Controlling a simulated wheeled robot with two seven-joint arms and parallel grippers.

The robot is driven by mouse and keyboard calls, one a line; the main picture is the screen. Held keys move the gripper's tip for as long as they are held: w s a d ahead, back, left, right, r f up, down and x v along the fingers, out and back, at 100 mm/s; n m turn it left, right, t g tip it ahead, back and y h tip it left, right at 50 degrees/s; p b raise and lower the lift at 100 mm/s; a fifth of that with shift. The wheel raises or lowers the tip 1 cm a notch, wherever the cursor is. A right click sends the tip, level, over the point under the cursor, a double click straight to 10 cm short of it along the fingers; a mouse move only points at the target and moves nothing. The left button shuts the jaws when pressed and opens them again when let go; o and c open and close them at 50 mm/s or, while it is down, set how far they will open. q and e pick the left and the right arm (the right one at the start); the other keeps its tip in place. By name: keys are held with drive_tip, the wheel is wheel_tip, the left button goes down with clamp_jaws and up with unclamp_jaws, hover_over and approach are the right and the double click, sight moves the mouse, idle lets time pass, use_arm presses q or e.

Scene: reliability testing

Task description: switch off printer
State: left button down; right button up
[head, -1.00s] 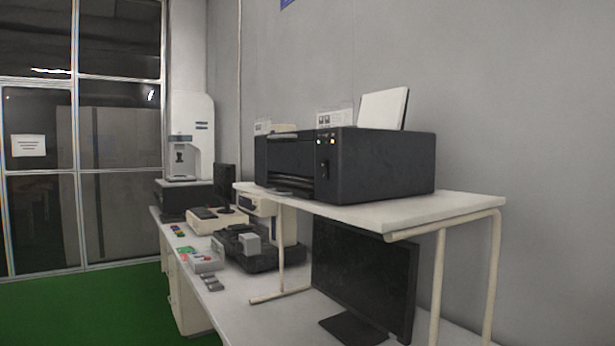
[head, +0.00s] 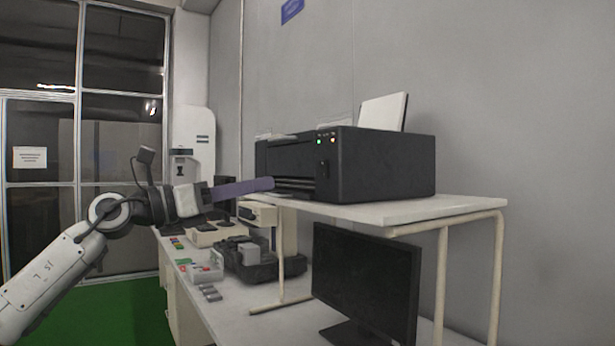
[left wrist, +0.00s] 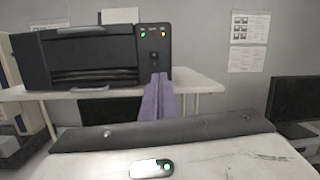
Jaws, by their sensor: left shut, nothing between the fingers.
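The black printer (head: 385,165) stands on a raised white shelf. Its front panel has a dark switch (head: 325,168) below small indicator lights; in the left wrist view the lights look green and orange, and the switch (left wrist: 154,60) is under them. My left gripper (head: 271,184) reaches in from the left with purple fingers shut and empty. Its tips are in front of the printer, left of the switch in the head view. In the left wrist view the fingers (left wrist: 158,78) point at the panel, just below the switch. Contact does not show. My right gripper is out of view.
The white shelf (head: 440,208) stands on a long desk. A black monitor (head: 365,280) is under it. Other devices and small boxes (head: 262,258) crowd the desk to the left. Paper (head: 384,110) sticks up behind the printer. Green floor (head: 125,315) is open at lower left.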

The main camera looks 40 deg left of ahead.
sight(322, 165)
use_arm(q)
drive_tip(key=shift+s+a+r+m+y, duration=0.5)
drive_tip(key=shift+s+a+r+y, duration=0.15)
drive_tip(key=shift+a+r, duration=0.3)
drive_tip(key=shift+d, duration=0.1)
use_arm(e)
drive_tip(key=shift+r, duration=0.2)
